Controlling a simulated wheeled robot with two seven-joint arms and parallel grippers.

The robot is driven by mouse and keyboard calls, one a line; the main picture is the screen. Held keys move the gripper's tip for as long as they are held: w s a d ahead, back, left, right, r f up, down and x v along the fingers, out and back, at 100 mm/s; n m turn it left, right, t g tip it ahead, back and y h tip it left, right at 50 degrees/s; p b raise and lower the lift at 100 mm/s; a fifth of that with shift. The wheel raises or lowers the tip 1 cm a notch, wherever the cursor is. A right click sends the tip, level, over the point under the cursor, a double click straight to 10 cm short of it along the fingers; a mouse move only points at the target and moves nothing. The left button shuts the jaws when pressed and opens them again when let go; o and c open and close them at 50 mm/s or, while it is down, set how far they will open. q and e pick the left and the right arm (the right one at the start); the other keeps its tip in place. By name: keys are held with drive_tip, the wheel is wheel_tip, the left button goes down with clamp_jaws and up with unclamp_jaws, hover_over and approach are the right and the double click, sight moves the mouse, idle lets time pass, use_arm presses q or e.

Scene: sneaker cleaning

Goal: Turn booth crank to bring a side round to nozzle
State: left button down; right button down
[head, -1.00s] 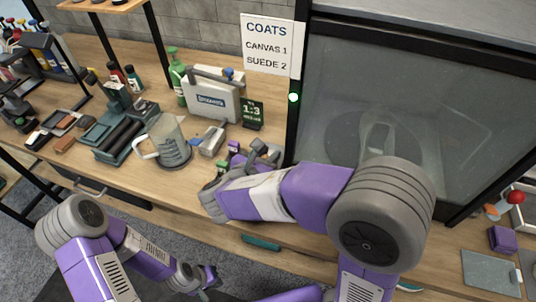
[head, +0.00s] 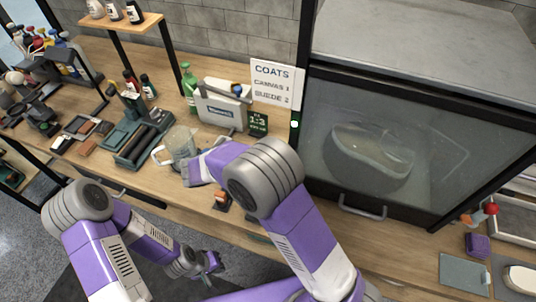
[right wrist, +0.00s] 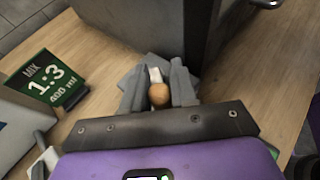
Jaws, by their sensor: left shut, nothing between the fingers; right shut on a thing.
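The booth (head: 315,185) has a glass front, and inside it a pale sneaker (head: 368,150) shows lengthwise, its side turned toward the glass. The nozzle cannot be made out. In the right wrist view, my right gripper (right wrist: 159,90) is shut on the crank handle, whose wooden knob (right wrist: 158,96) sits between the fingers, close to the booth's grey side wall (right wrist: 150,28). In the head view, my right arm hides that gripper and the crank. My left gripper (head: 212,264) is shut and empty, low in front of the table.
A mix sign (head: 257,123), a coats sign (head: 275,84), a clear jug (head: 180,145) and a green bottle (head: 189,85) stand left of the booth. A grey mat (head: 465,273) and a purple block (head: 477,245) lie at the right.

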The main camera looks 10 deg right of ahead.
drive_tip(key=m+g+p, duration=0.1)
drive_tip(key=w+m+g+p, duration=0.1)
drive_tip(key=m+g+p, duration=0.1)
drive_tip(key=shift+a+r, duration=0.15)
drive_tip(key=m+g+p, duration=0.1)
drive_tip(key=g, duration=0.1)
drive_tip(key=w+m+g+p, duration=0.1)
drive_tip(key=m+g+p, duration=0.1)
drive_tip(key=shift+y, duration=0.4)
drive_tip(key=m+g+y+p, duration=0.1)
drive_tip(key=p, duration=0.1)
drive_tip(key=m+g+p, duration=0.2)
drive_tip(key=shift+w+y, duration=0.4)
drive_tip(key=c, duration=1)
unclamp_jaws()
wheel_tip(320, 180, up, 10)
drive_tip(key=p, duration=0.4)
drive_tip(key=shift+p, duration=0.35)
